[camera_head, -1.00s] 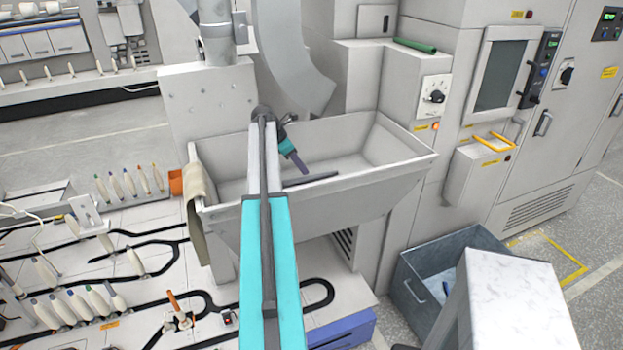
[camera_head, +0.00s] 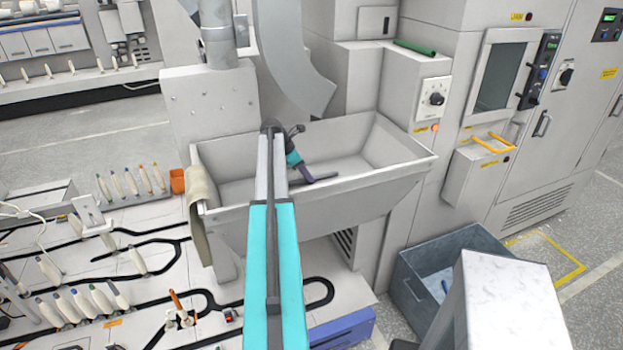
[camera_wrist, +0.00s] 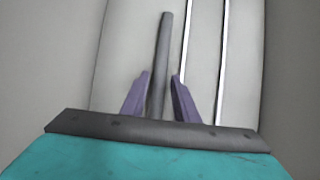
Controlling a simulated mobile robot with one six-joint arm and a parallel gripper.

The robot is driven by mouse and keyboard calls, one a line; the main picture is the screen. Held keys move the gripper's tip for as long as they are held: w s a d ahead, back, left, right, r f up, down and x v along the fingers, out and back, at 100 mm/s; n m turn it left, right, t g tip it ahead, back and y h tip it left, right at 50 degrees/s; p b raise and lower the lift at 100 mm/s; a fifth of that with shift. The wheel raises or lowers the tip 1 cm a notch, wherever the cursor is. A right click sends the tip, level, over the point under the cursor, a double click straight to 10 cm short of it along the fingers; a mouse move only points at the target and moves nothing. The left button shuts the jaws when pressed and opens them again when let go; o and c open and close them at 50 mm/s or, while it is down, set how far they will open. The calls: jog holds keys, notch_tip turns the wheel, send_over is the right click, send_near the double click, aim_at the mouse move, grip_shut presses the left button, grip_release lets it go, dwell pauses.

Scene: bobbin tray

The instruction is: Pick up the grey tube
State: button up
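The grey tube (camera_wrist: 163,50) is a thin dark grey rod lying in the white tray (camera_head: 372,190). In the wrist view it runs lengthwise between the two purple fingers of my gripper (camera_wrist: 160,95). The fingers stand apart, one on each side of it, with a small gap visible at each side. In the head view my gripper (camera_head: 307,177) is low inside the tray, and the tube's right end (camera_head: 327,177) shows beside it. The rest of the tube is hidden behind my gripper there.
The tray's sloping walls surround my gripper. A beige cloth (camera_head: 201,210) hangs over its left edge, beside an orange cup (camera_head: 177,181). A green tube (camera_head: 415,47) lies on the machine ledge behind. A grey-blue bin (camera_head: 408,275) stands on the floor at the right.

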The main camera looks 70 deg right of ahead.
jog(key=shift+s+d+f, duration=0.1)
jog(key=shift+f, duration=0.2)
dwell(0.4)
grip_shut()
